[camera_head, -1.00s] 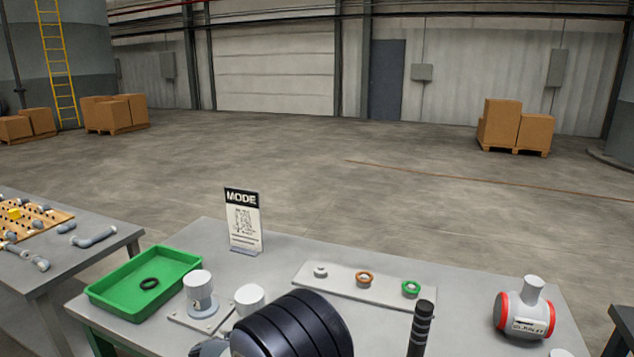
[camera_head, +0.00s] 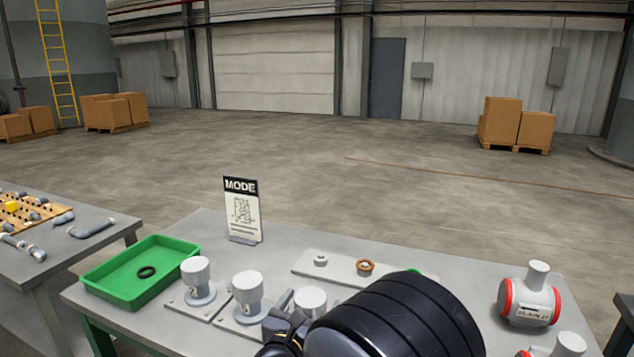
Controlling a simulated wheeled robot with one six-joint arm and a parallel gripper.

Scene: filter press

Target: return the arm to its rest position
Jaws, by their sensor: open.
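My arm shows as a large black ribbed part at the bottom middle of the head view, over the front of the grey table (camera_head: 225,225). Part of my gripper (camera_head: 285,335) shows at its lower left, near the white-capped fittings; its fingertips are not clearly visible. The arm hides the right part of the grey plate (camera_head: 310,263), and only a sliver of the green ring (camera_head: 428,274) shows behind it. An orange-brown ring (camera_head: 365,267) and a small grey ring (camera_head: 320,260) sit on that plate.
A green tray (camera_head: 185,251) with a black ring (camera_head: 146,272) is at the table's left. White-capped fittings (camera_head: 197,280) (camera_head: 248,296) stand beside it. A MODE sign (camera_head: 242,210) stands at the back edge. A white, red-ended valve body (camera_head: 528,297) is at the right.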

